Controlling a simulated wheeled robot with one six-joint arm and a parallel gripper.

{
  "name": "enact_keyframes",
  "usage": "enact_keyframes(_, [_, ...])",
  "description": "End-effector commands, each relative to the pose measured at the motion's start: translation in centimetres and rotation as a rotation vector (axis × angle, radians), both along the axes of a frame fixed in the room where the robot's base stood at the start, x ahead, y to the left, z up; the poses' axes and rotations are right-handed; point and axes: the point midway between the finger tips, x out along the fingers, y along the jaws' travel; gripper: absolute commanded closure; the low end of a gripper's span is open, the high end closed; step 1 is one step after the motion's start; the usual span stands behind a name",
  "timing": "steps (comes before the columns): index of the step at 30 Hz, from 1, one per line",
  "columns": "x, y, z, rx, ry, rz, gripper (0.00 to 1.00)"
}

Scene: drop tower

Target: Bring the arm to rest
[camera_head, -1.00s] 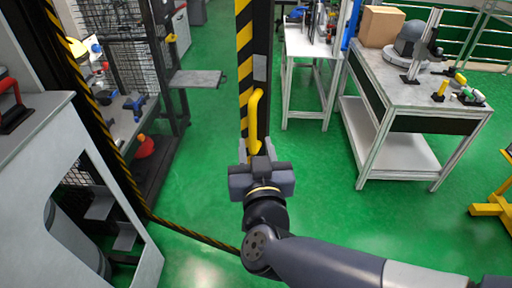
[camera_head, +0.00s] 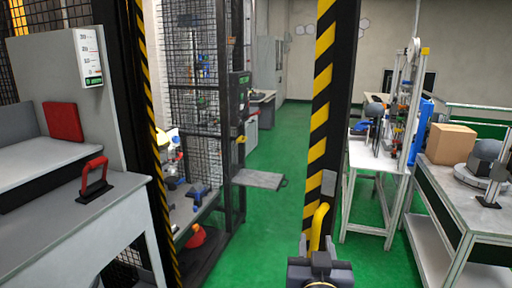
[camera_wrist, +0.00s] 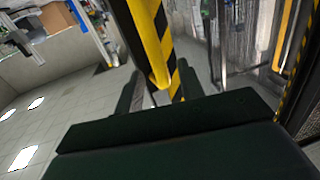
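My gripper (camera_head: 318,246) is low in the head view, in front of the black-and-yellow striped post (camera_head: 322,110). A yellow handle (camera_head: 318,225) is fixed to this post, just above and beyond my fingers. In the wrist view my gripper (camera_wrist: 160,90) has its two fingers apart. The yellow handle (camera_wrist: 159,75) shows at the gap between them, with space at its sides. I cannot tell whether a finger touches it. Most of my arm is below the head view's edge.
A grey console with a red handle (camera_head: 95,178) stands at the left. A mesh cage (camera_head: 195,85) with a jutting grey shelf (camera_head: 260,179) stands left of the post. Workbenches (camera_head: 432,200) stand at the right. Green floor (camera_head: 275,215) lies open between.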

Motion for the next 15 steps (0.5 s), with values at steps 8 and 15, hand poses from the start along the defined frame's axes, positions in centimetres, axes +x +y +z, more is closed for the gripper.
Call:
enact_keyframes(8, [3.7,-0.7,-0.1,-0.001,0.002,-0.003,0.63])
enact_keyframes(15, [4.6,-0.8,-0.1,0.0,0.002,-0.001,0.63])
